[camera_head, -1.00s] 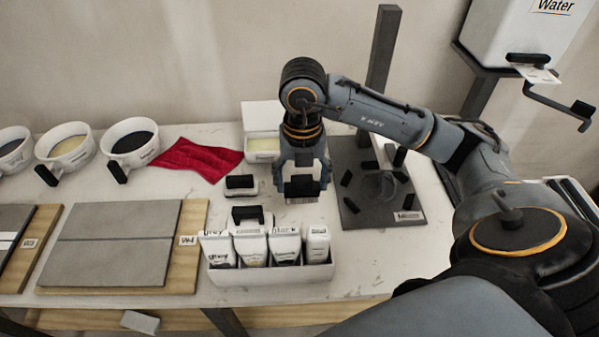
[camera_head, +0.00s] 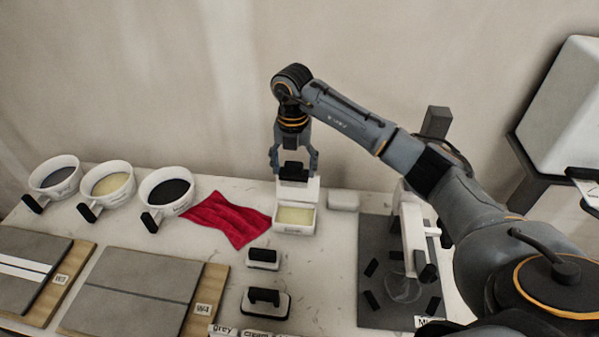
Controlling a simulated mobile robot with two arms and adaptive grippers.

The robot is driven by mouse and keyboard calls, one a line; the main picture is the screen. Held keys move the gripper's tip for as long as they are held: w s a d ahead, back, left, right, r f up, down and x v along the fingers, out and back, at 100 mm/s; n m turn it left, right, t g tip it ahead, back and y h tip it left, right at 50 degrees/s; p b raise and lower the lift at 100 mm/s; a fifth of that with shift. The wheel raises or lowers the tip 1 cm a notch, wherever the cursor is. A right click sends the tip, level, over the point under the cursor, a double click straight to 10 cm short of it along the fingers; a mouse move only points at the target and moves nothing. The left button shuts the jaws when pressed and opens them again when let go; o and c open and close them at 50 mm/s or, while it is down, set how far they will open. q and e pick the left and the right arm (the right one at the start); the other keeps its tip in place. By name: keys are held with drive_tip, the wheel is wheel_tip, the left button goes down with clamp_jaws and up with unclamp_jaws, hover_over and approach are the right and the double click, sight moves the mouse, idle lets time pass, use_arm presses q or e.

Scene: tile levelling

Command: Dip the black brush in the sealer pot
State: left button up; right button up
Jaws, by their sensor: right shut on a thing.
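My right gripper (camera_head: 293,163) is shut on the black brush (camera_head: 293,173), whose dark block shows between the fingers. Its bristles are hard to make out against the pale panel behind. The sealer pot (camera_head: 294,229) is a small white rectangular tub with pale yellow liquid (camera_head: 295,215) and a white upright panel at its back. In the picture the brush is just above that panel, over the rear of the pot and apart from the liquid. I cannot tell its exact height. My left gripper is not in view.
A red cloth (camera_head: 228,219) lies left of the pot, with several white tubs (camera_head: 166,192) beyond it. Two black-handled tools (camera_head: 264,258) lie in front. A pale block (camera_head: 343,200) and a dark board (camera_head: 372,235) are to the right. Tile panels (camera_head: 135,290) fill the front left.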

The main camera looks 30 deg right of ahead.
sight(294, 177)
drive_tip(key=shift+f+b, duration=0.45)
drive_tip(key=shift+f, duration=0.05)
use_arm(q)
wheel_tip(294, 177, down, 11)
drive_tip(key=b, duration=1)
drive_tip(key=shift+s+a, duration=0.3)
use_arm(e)
wheel_tip(294, 177, down, 15)
drive_tip(key=shift+r, duration=0.1)
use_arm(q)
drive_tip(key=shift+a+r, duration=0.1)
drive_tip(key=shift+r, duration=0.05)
use_arm(e)
drive_tip(key=shift+a, duration=0.1)
wheel_tip(294, 177, up, 12)
drive_tip(key=p, duration=0.8)
drive_tip(key=shift+r+p, duration=0.1)
drive_tip(key=shift+p, duration=0.3)
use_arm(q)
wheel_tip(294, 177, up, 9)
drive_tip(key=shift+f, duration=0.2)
